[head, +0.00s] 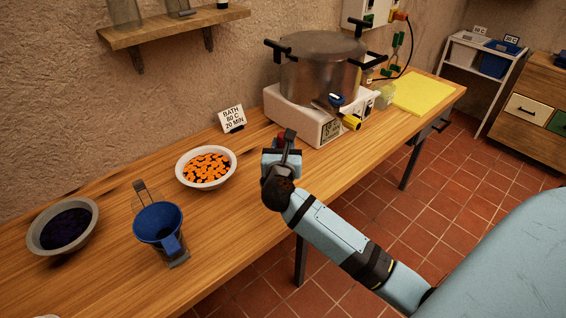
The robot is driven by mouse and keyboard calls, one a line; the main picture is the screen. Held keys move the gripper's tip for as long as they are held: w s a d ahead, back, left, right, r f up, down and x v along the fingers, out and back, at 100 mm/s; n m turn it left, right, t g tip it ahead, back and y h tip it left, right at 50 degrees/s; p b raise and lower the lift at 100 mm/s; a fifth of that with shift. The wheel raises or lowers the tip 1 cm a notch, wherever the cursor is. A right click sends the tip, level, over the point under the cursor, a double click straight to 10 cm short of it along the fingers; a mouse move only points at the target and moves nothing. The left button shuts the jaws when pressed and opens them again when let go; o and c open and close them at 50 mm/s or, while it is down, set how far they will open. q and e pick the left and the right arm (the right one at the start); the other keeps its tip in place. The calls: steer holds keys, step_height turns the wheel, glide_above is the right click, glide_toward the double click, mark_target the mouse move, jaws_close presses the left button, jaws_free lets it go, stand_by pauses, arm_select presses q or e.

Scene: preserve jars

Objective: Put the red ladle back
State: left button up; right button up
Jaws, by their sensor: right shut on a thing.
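My right gripper (289,140) is over the table, in front of the white cooker and to the right of the bowl of orange pieces. It is seen from behind and is shut. A small red part of the red ladle (281,139) shows at the gripper's far side. The rest of the ladle is hidden behind the gripper and wrist, so its tilt and whether it touches the table cannot be told. My left gripper is out of view.
A white bowl (233,156) holds orange pieces. A grey bowl (35,243) holds dark contents. A blue funnel (158,219) sits on a jar at the front left. A lidded pot (315,75) stands on the cooker (297,112). A sign (232,119) stands by the wall.

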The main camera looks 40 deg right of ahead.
steer(key=shift+f, duration=0.75)
step_height(320, 180, down, 3)
steer(key=shift+f, duration=0.4)
steer(key=shift+f, duration=0.2)
steer(key=o, duration=0.9)
steer(key=shift+o, duration=0.2)
